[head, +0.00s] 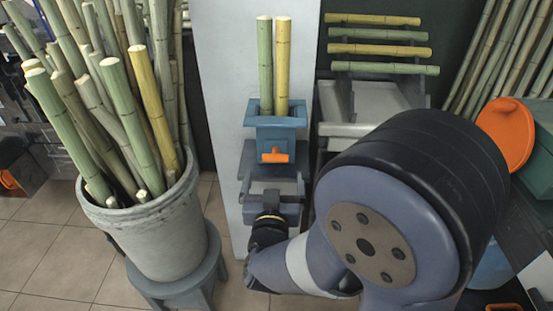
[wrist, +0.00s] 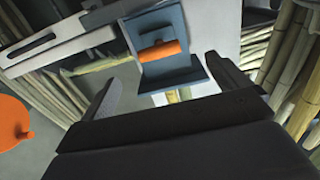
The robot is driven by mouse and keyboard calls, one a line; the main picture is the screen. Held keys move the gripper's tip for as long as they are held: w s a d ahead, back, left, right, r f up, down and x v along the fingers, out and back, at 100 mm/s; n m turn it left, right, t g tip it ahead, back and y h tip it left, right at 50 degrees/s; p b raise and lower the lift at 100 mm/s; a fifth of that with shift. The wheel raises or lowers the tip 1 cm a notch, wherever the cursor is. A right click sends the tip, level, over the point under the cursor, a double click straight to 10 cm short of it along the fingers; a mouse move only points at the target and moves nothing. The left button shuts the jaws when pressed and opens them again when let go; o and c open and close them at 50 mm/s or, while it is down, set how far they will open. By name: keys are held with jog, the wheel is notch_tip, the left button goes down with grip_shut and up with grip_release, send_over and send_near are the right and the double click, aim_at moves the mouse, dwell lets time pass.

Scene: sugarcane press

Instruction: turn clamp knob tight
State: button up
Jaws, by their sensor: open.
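The orange clamp knob (head: 275,156) is a short bar on the front of the blue clamp block (head: 277,134). Two upright canes, one green (head: 265,65) and one yellow (head: 282,65), stand in the top of this block. My gripper (head: 270,196) is below and in front of the knob, partly hidden by my arm. In the wrist view the orange knob (wrist: 160,51) lies beyond the spread fingertips of my gripper (wrist: 165,80), on the blue block (wrist: 178,75).
A grey bucket (head: 160,245) full of canes stands on a blue stool (head: 183,285) at the left. Several canes lie on a rack (head: 380,45) behind. An orange disc (head: 506,135) is at the right. Tiled floor (head: 65,265) shows at the lower left.

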aim_at(275, 160)
jog(key=w, duration=0.8)
jog(key=shift+w+d+b, duration=0.15)
jog(key=shift+w+b, duration=0.1)
jog(key=shift+b, duration=0.05)
jog(key=shift+c, duration=0.4)
jog(key=c, duration=0.8)
